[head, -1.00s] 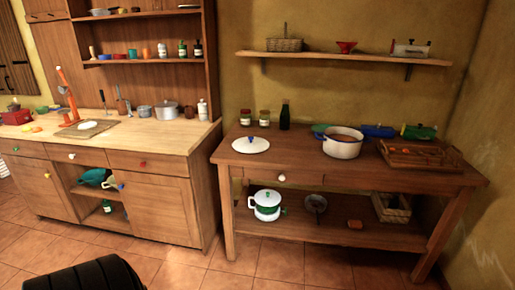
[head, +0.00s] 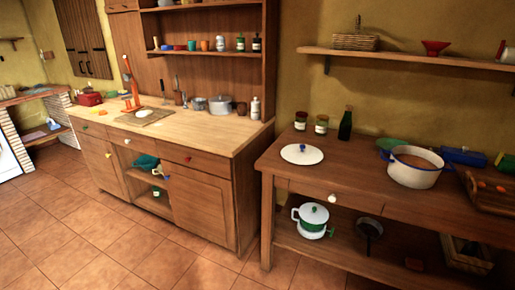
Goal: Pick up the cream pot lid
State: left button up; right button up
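The cream pot lid (head: 302,154) lies flat near the left end of the wooden table top (head: 330,175) on the right. It is a pale round disc with a small dark blue knob at its centre. An open white pot (head: 414,172) with a blue rim and brownish contents stands to its right on the same table. Neither of my grippers shows in the head view.
Two jars (head: 321,124) and a dark bottle (head: 345,123) stand behind the lid. A white and green pot (head: 312,217) sits on the lower shelf. A wooden cabinet (head: 190,200) is left of the table. Tiled floor (head: 90,230) in front is clear.

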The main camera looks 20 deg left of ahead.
aim_at(300, 153)
jog(key=u, duration=0.15)
jog(key=i, duration=1.4)
jog(key=z, duration=0.85)
